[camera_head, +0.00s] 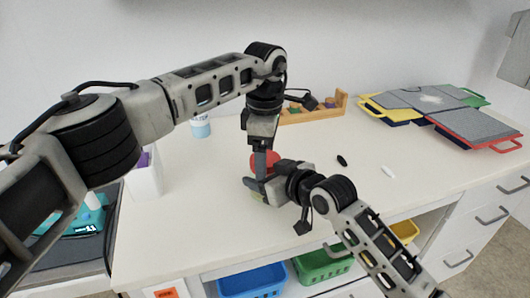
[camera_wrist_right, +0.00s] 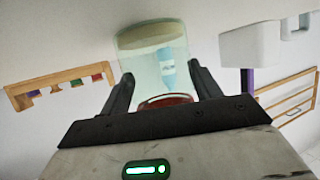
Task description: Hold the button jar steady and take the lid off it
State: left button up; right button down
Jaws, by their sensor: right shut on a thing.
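The button jar (camera_wrist_right: 150,60) is clear and greenish, shown upside down in the right wrist view between my right gripper's two fingers (camera_wrist_right: 163,84). Its red lid (camera_wrist_right: 166,100) shows only in part above my gripper's body. In the head view the red lid (camera_head: 274,160) is mostly behind my left gripper (camera_head: 263,165), which points down at it from above. The jar's body is mostly hidden there by my right gripper (camera_head: 260,187), which reaches in from the right and is shut on the jar. The left fingers overlap in the picture, so their opening cannot be told.
A bottle with a blue label (camera_head: 200,126) and a wooden peg rack (camera_head: 312,112) stand at the back. A white container (camera_head: 145,178) is at the left. A black and a white small object (camera_head: 388,171) lie right of the jar. Coloured boards (camera_head: 440,112) lie at the far right.

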pick_arm(q)
jog(key=shift+r, duration=2.25)
jog(key=shift+c, duration=0.3)
jog(key=m, duration=0.1)
jog(key=r+m, duration=0.1)
jog(key=m, duration=0.3)
jog(key=shift+d+r, duration=0.1)
jog(key=shift+r, duration=0.2)
jog(key=m, duration=0.2)
jog(key=r+m, duration=0.1)
jog(key=m, duration=0.4)
jog(key=shift+r, duration=0.35)
jog(key=shift+m, duration=0.3)
jog(key=shift+f, duration=3.95)
